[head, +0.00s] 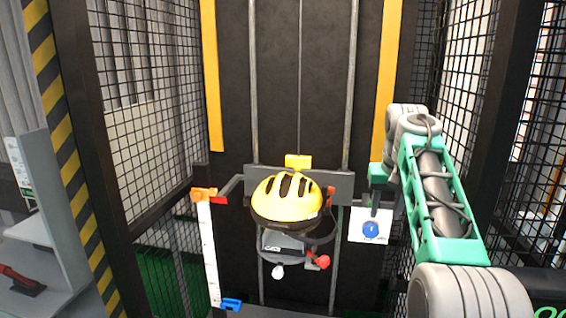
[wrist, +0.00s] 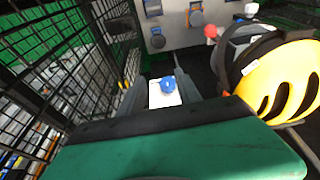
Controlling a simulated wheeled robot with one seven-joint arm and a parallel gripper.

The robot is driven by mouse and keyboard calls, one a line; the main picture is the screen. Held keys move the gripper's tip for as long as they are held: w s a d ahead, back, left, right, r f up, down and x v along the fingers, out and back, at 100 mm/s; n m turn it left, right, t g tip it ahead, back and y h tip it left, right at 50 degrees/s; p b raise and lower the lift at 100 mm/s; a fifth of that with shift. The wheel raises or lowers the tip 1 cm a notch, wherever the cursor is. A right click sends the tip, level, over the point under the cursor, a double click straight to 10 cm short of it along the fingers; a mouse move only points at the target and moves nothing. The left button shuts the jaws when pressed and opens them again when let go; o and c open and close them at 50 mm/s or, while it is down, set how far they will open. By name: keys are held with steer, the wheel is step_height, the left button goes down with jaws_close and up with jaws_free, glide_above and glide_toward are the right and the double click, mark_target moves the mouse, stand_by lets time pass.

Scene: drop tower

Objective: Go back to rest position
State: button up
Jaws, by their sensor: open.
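My gripper (wrist: 155,78) is open, with one finger on each side in the wrist view. Nothing shows held between the fingers. In the head view, my green-and-grey arm reaches in from the lower right, and the gripper end (head: 375,198) points down just above a white plate (head: 356,226) with a blue knob (head: 370,229). The knob also shows between the fingers in the wrist view (wrist: 167,85), apparently beyond them. I cannot tell how far apart they are. A yellow helmet (head: 287,198) sits on the drop carriage, left of my gripper.
Mesh fence panels (head: 150,100) and dark posts stand on both sides. A white ruler-like bar (head: 209,250) with orange and blue ends stands left of the helmet. A red knob (head: 323,262) is below the helmet. A grey bench (head: 35,255) is at far left.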

steer(key=s+a+f+b, duration=0.1)
steer(key=s+a+f, duration=0.2)
steer(key=s+f, duration=0.4)
steer(key=s+a+f+n+t+b, duration=0.1)
steer(key=s+a+f, duration=0.3)
steer(key=s+f, duration=0.3)
steer(key=s+a+f+n+b, duration=0.1)
steer(key=s+a+f, duration=0.2)
steer(key=s+f, duration=0.4)
steer(key=s, duration=0.6)
steer(key=shift+s+a+f+y, duration=0.2)
steer(key=shift+s+y, duration=0.05)
steer(key=shift+y, duration=0.05)
